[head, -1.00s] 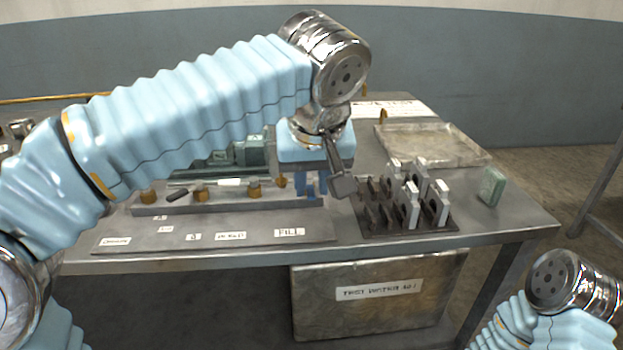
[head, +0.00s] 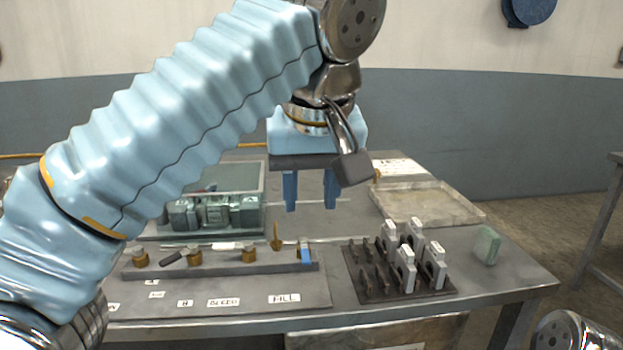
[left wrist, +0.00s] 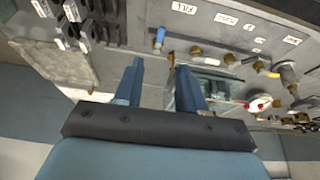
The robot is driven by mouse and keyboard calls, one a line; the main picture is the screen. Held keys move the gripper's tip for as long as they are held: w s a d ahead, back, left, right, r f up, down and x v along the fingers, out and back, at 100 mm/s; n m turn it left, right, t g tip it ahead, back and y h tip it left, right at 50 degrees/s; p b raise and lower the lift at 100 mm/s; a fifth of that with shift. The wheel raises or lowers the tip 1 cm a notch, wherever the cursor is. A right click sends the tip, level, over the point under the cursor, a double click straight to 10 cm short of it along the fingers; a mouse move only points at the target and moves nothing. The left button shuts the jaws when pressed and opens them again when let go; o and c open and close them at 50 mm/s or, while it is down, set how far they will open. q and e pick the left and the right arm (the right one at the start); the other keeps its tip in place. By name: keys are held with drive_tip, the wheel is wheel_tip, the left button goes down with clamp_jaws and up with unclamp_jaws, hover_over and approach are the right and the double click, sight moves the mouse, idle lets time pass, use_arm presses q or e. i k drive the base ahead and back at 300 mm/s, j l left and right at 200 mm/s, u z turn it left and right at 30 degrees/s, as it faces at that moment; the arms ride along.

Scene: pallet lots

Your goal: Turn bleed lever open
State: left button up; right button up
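A valve bar (head: 220,268) on the table carries brass fittings, with a BLEED label (head: 222,302) and a FILL label (head: 284,298) on the plate in front. A brass fitting (head: 248,254) sits behind the BLEED label; which handle is the bleed lever is not clear. A thin brass lever (head: 276,240) stands upright to its right. A blue handle (head: 305,255) stands at the bar's right end, also seen in the left wrist view (left wrist: 159,38). My left gripper (head: 311,203) is open and empty above and behind the bar's right end; its parted fingers show in the left wrist view (left wrist: 160,82).
A dark rack (head: 385,285) with several grey upright pieces stands right of the bar. A shallow metal tray (head: 470,213), a green block (head: 486,245) and a clear-sided box of green containers (head: 250,218) are also on the table. The table's front edge is close.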

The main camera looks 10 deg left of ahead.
sight(248, 247)
drive_tip(key=k, duration=0.95)
